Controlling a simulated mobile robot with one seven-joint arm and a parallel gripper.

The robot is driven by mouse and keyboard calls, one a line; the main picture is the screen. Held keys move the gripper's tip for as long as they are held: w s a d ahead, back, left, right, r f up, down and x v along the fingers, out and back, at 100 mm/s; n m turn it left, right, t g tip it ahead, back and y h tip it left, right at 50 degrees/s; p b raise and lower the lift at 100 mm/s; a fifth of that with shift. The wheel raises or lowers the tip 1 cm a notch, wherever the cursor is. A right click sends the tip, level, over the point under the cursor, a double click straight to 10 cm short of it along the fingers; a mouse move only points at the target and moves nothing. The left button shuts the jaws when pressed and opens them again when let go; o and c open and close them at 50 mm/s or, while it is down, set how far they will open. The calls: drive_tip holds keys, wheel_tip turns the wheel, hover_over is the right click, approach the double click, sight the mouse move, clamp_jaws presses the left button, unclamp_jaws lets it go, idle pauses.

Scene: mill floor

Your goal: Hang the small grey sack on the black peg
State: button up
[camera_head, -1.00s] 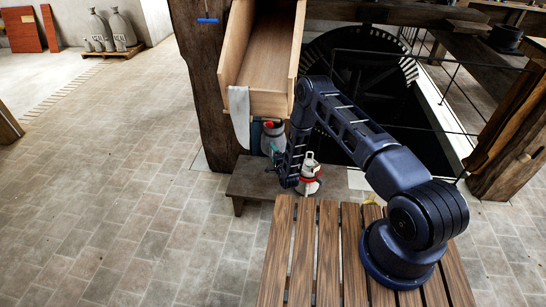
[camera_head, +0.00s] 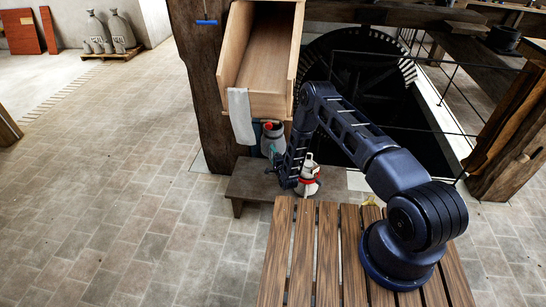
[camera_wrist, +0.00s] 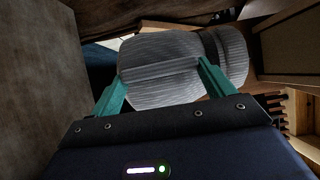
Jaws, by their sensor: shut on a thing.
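My gripper (camera_wrist: 162,88) has teal fingers and is shut on a grey ribbed sack (camera_wrist: 160,65). The sack's body lies between the fingers and its narrower neck points to the right in the wrist view. I cannot make out the black peg in either view.
A wooden chute (camera_head: 264,45) with a pale cloth (camera_head: 240,115) hangs over the spot, beside a thick dark post (camera_head: 205,90). A white container with a red band (camera_head: 308,180) stands on the low bench (camera_head: 255,178). A blue-handled item (camera_head: 206,22) is on the post.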

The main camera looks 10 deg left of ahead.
drive_tip(key=o, duration=1.3)
drive_tip(key=shift+s, duration=0.1)
